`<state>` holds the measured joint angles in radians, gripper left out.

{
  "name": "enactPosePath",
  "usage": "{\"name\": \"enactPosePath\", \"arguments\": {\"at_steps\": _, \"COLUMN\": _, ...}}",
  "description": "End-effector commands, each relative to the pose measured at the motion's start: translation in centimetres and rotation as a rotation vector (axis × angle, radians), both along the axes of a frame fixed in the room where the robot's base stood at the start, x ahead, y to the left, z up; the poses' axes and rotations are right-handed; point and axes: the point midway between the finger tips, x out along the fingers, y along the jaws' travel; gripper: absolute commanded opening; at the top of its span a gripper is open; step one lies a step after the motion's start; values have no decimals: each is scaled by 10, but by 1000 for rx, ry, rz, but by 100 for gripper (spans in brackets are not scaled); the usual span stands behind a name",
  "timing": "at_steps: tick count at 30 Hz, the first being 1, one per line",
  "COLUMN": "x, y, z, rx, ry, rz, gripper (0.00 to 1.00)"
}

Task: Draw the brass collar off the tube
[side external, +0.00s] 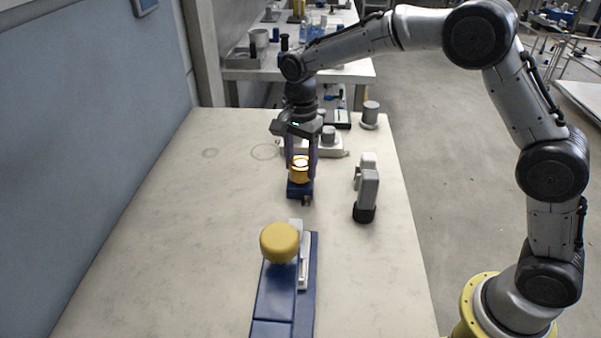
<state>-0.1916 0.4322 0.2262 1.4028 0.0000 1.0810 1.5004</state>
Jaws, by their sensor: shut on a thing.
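The brass collar (299,175) is a shiny gold ring above a small dark blue block (299,190), in the middle of the table. My gripper (301,168) points straight down from above, with one finger on each side of the collar, and is shut on it. The tube cannot be made out clearly; the fingers and the collar cover that spot. I cannot tell whether the collar is still around the tube or how far it stands above the block.
A grey and black device (366,190) stands close on the right. A blue base with a yellow knob (279,242) is in front. Behind my gripper are a white tray (335,152) and a grey cylinder (370,114). The table (170,220) is clear on the left.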

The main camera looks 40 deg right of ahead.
Motion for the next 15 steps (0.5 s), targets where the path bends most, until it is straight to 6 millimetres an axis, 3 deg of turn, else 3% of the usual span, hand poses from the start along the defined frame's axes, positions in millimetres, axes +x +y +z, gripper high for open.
{"name": "enactPosePath", "arguments": {"at_steps": 15, "x": 0, "y": 0, "z": 14, "rx": 1, "ry": -3, "rz": 0, "gripper": 0}}
